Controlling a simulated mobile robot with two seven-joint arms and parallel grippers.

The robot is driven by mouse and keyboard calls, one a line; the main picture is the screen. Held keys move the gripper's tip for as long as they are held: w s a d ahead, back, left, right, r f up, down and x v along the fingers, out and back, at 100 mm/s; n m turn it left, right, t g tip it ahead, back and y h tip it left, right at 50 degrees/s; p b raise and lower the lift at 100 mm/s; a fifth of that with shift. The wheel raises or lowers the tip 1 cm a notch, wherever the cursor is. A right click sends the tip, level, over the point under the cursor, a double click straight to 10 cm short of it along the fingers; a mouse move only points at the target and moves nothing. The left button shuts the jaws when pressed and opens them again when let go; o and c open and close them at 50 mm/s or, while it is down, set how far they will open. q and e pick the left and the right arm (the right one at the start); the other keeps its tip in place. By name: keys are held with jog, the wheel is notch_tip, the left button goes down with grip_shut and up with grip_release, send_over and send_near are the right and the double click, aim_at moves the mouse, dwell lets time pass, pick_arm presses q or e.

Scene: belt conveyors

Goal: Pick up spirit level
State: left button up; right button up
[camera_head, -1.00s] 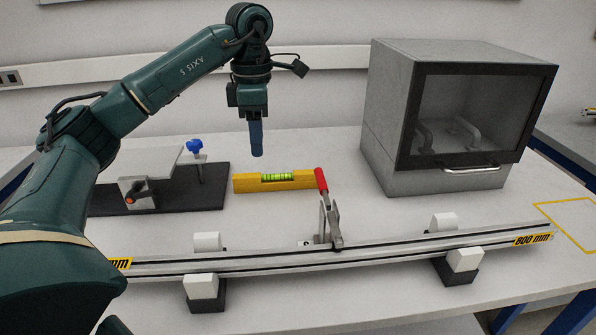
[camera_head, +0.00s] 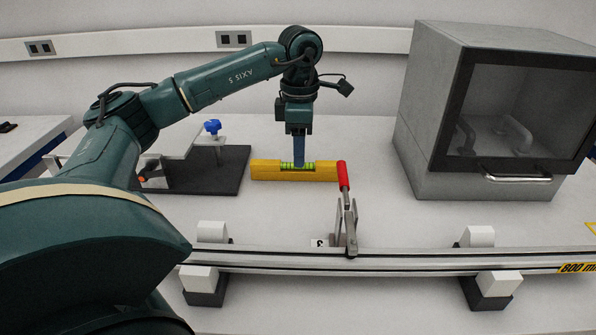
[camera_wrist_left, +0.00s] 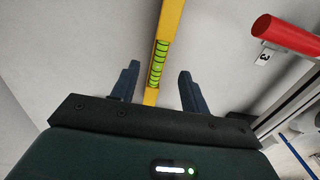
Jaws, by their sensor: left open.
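The yellow spirit level (camera_head: 268,171) with a green vial lies on the white table, left of the red clamp handle. My left gripper (camera_head: 299,166) points down at the level's middle, with its fingertips in front of or over the vial in the head view. In the left wrist view, the spirit level (camera_wrist_left: 159,62) runs between the two spread fingers of my left gripper (camera_wrist_left: 158,80). A gap shows on both sides, so the gripper is open and holds nothing. How far the tips are above the table is hard to tell. My right gripper is not in view.
A toggle clamp with a red handle (camera_head: 344,176) stands on a long metal rail (camera_head: 400,260) in front of the level. A dark base plate (camera_head: 225,180) with a blue knob (camera_head: 212,126) lies to the left. A grey cabinet (camera_head: 425,140) stands at the right.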

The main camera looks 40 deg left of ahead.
aim_at(298, 171)
pick_arm(q)
jog(key=f, duration=0.4)
jog(key=shift+a+f, duration=0.2)
jog(key=shift+f, duration=0.1)
grip_shut()
